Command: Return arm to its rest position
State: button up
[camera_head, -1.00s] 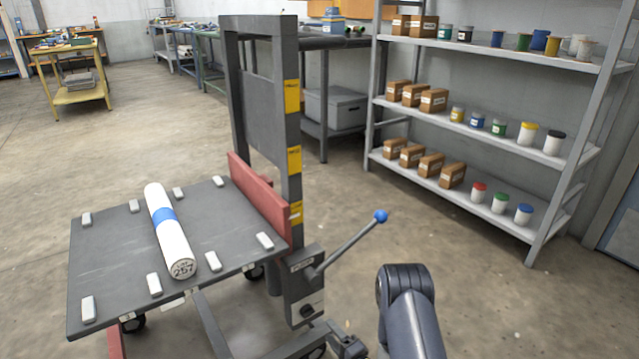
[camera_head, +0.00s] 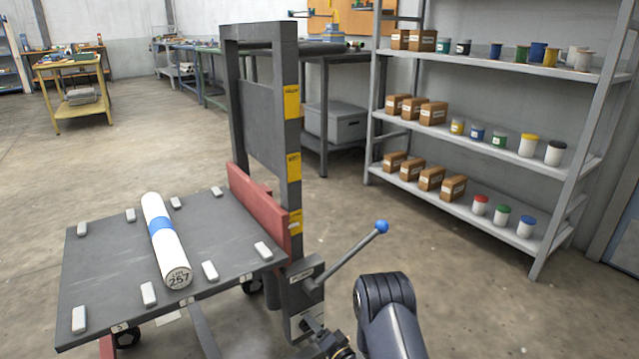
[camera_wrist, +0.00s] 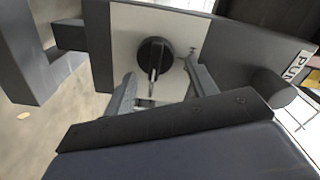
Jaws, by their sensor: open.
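My arm's dark link (camera_head: 390,315) rises at the bottom of the head view, right of a lift cart. In the wrist view my gripper (camera_wrist: 160,75) is open, with its two grey fingers spread and nothing held. A round black knob (camera_wrist: 154,54) on a pale panel shows just beyond and between the fingertips. I cannot tell whether the fingers touch it. The panel is on the cart's grey control box (camera_head: 303,295), which is partly hidden behind my arm in the head view.
A lever with a blue ball (camera_head: 382,227) sticks out of the box near my arm. The cart's table (camera_head: 215,240) carries a white roll (camera_head: 165,240) with a blue band, between small pale blocks. A shelf rack (camera_head: 480,130) stands at the right. The floor between is clear.

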jog(key=shift+s+a+r+n+p, duration=0.25)
jog(key=shift+n+p, duration=0.8)
jog(key=shift+n, duration=1.1)
jog(key=shift+s+r+n+p, duration=0.1)
jog(key=shift+s+n+p, duration=0.25)
jog(key=shift+n+p, duration=1.2)
jog(key=shift+s+a+r+n+p, duration=0.1)
jog(key=shift+s+n+p, duration=0.3)
jog(key=shift+n, duration=2.3)
jog(key=shift+w+r, duration=0.1)
jog(key=shift+w, duration=0.1)
